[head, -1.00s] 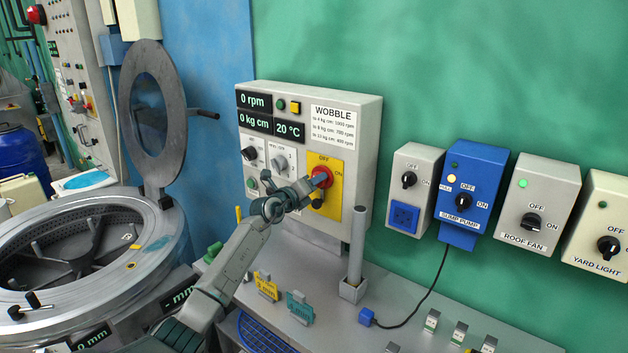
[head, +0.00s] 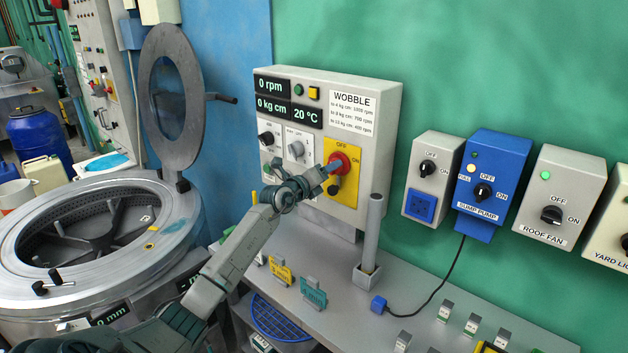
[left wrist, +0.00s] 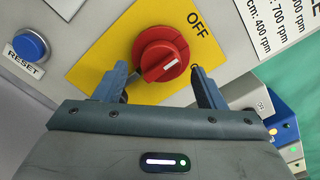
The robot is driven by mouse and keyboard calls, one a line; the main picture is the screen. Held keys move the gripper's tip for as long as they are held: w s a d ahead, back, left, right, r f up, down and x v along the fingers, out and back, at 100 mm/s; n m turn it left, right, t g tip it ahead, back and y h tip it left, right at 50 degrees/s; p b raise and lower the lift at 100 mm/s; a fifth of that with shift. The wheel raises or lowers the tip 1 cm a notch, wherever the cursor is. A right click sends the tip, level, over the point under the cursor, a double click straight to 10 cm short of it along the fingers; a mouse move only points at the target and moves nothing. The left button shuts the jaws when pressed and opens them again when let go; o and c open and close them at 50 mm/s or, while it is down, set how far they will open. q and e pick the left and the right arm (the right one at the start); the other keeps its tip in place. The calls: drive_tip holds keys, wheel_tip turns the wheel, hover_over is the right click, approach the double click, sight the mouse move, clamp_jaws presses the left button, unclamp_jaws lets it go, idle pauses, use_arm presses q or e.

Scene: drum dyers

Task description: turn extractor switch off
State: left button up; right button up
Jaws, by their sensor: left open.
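The extractor switch (head: 343,161) is a red rotary knob on a yellow plate with OFF above it and ON to its right, on the front of the grey control box. In the left wrist view the red knob (left wrist: 161,54) is seen close up, with a white mark on its handle; I cannot tell exactly which label it points to. My left gripper (head: 328,170) is in front of the knob in the head view. In the left wrist view the left gripper (left wrist: 160,80) is open, its fingers on either side of the knob's near part; contact is unclear.
A blue reset button (left wrist: 30,44) is near the knob. A grey upright post (head: 374,235) stands on the bench below the box. The sump pump box (head: 483,180) and roof fan box (head: 562,195) hang to the right. The drum (head: 100,240) with raised lid is left.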

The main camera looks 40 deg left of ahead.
use_arm(q)
drive_tip(key=s, duration=0.8)
drive_tip(key=shift+s+a+b, duration=0.35)
drive_tip(key=shift+b, duration=0.1)
